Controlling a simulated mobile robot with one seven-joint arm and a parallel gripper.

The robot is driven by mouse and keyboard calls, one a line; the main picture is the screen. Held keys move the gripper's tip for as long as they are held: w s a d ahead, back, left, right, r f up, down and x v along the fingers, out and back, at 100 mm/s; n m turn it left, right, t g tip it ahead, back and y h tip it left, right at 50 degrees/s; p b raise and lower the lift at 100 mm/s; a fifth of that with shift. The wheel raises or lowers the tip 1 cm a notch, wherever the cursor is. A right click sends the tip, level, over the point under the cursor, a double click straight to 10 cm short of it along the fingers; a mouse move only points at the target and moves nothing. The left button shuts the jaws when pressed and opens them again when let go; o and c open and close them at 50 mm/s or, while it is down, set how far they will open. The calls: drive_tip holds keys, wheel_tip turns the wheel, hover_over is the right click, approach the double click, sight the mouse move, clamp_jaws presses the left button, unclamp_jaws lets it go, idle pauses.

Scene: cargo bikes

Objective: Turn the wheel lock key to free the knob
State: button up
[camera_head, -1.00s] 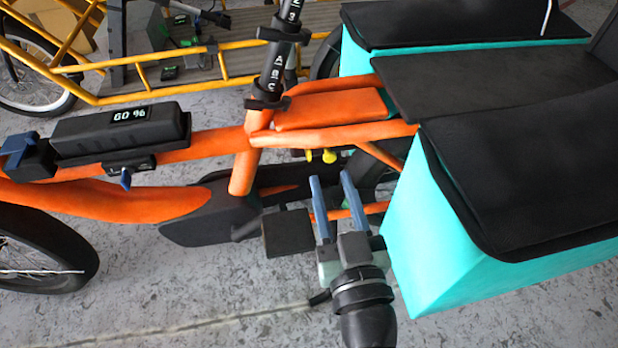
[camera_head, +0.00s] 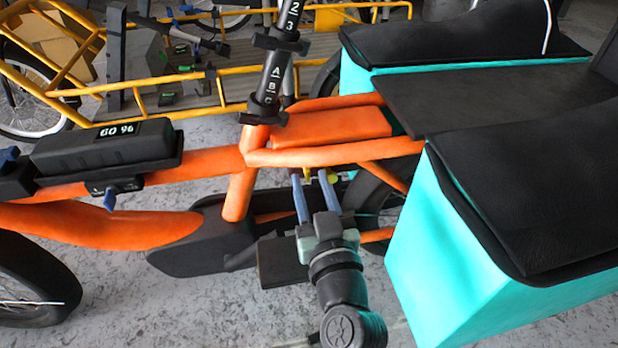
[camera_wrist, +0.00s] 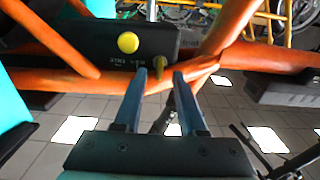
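The wheel lock, a black box (camera_wrist: 95,42) on the orange frame, fills the upper left of the wrist view. It bears a round yellow knob (camera_wrist: 128,42) and, to its right, a darker yellow key (camera_wrist: 160,66). In the head view, small yellow parts (camera_head: 308,173) show under the orange tube, partly covered by my fingers. My gripper (camera_wrist: 160,74) is open, its two blue fingers pointing at the lock. The key appears between the fingertips in the wrist view; I cannot tell whether they touch it. My gripper (camera_head: 309,172) also shows in the head view.
Orange frame tubes (camera_head: 330,153) run just above my gripper. A turquoise cargo box (camera_head: 440,230) stands close on the right, and a black pedal (camera_head: 282,262) is close on the left. A battery (camera_head: 105,145) with a blue key (camera_head: 110,198) below it is further left.

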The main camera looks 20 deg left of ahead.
drive_tip(key=shift+x, duration=1.15)
clamp_jaws()
